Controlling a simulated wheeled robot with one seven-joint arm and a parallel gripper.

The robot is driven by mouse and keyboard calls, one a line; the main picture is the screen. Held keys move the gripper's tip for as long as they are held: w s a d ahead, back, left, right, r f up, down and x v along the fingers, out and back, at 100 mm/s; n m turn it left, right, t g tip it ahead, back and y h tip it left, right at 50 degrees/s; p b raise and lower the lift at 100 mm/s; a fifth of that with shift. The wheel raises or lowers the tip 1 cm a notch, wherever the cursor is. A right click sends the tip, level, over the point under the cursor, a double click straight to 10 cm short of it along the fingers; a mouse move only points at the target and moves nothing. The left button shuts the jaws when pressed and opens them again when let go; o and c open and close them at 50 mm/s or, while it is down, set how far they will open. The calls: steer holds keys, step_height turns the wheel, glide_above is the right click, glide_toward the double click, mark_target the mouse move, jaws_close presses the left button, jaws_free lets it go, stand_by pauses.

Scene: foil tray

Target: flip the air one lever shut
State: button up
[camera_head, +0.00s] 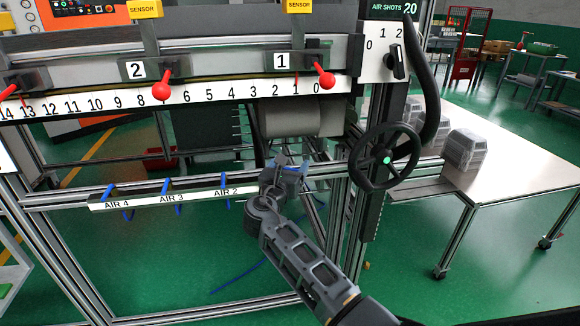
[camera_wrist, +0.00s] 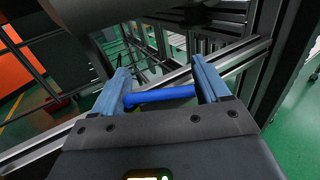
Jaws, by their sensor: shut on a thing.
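The rail with blue levers and white labels (camera_head: 147,201) runs across the lower frame in the head view. My gripper (camera_head: 290,166) is at the right end of this rail, past the AIR 2 label, and hides the AIR 1 label. In the wrist view my gripper (camera_wrist: 160,68) has its two blue fingers on either side of a blue lever (camera_wrist: 160,95). This is the air one lever by its place. It lies crosswise between the fingers, spanning the gap, and the gripper is shut on it. Its mount is hard to make out.
The AIR 2 lever (camera_head: 226,191), AIR 3 lever (camera_head: 165,189) and AIR 4 lever (camera_head: 109,194) stand to the left along the rail. A black handwheel (camera_head: 387,160) is close on the right. A grey roller (camera_head: 300,120) is just above. A table (camera_head: 505,186) stands farther right.

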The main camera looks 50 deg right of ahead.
steer(key=shift+d+r+n+t+p, duration=0.15)
steer(key=shift+n+t+p, duration=0.2)
steer(key=shift+p, duration=0.2)
steer(key=shift+w+d+n+t+y+p, duration=0.1)
steer(key=shift+n+t+y+p, duration=0.35)
steer(key=shift+t+y+p, duration=0.25)
steer(key=shift+w+d+n+t+y+p, duration=0.1)
steer(key=shift+w+n+t+y+p, duration=0.1)
steer(key=shift+n+t+y+p, duration=0.45)
steer(key=shift+w+d+n+t+y+p, duration=0.1)
steer(key=shift+w+n+t+y+p, duration=0.15)
steer(key=shift+n+t+y+p, duration=0.4)
steer(key=shift+w+n+t+y+p, duration=0.2)
steer(key=shift+n+t+y+p, duration=0.15)
steer(key=shift+n+t+y, duration=0.5)
steer(key=o, duration=1)
steer(key=shift+y, duration=0.25)
steer(key=shift+a, duration=0.1)
steer(key=shift+s+a, duration=0.25)
steer(key=p+v, duration=0.1)
steer(key=v, duration=0.6)
steer(key=shift+f, duration=0.25)
